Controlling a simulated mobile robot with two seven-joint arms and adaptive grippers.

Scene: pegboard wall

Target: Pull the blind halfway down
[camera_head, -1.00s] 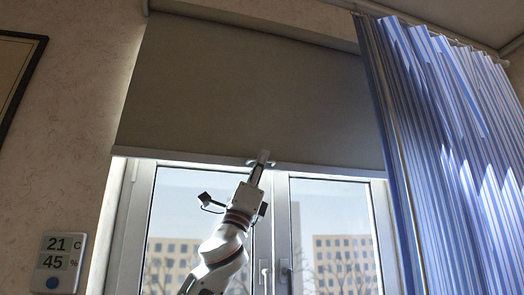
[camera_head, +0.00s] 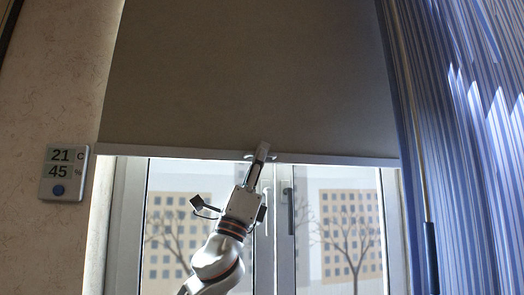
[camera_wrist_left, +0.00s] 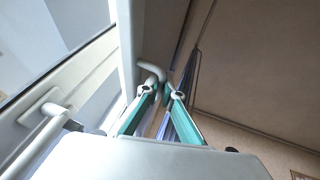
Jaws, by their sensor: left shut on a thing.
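The grey-brown blind (camera_head: 250,75) hangs over the upper part of the window in the head view. Its pale bottom bar (camera_head: 340,159) is about level with the wall thermometer. A small pull handle (camera_head: 248,156) sits near the middle of the bar. My left gripper (camera_head: 262,152) reaches up from below and is shut on this handle. In the left wrist view, the green-edged fingers (camera_wrist_left: 161,92) close at the curved white handle (camera_wrist_left: 151,69); the exact contact is partly hidden. My right gripper is not in view.
The window (camera_head: 275,270) behind my arm has upright latch handles (camera_head: 290,211) at its middle. A blue striped curtain (camera_head: 455,180) hangs on the right. The thermometer (camera_head: 64,172) is on the wall at left. The glass below the bar is uncovered.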

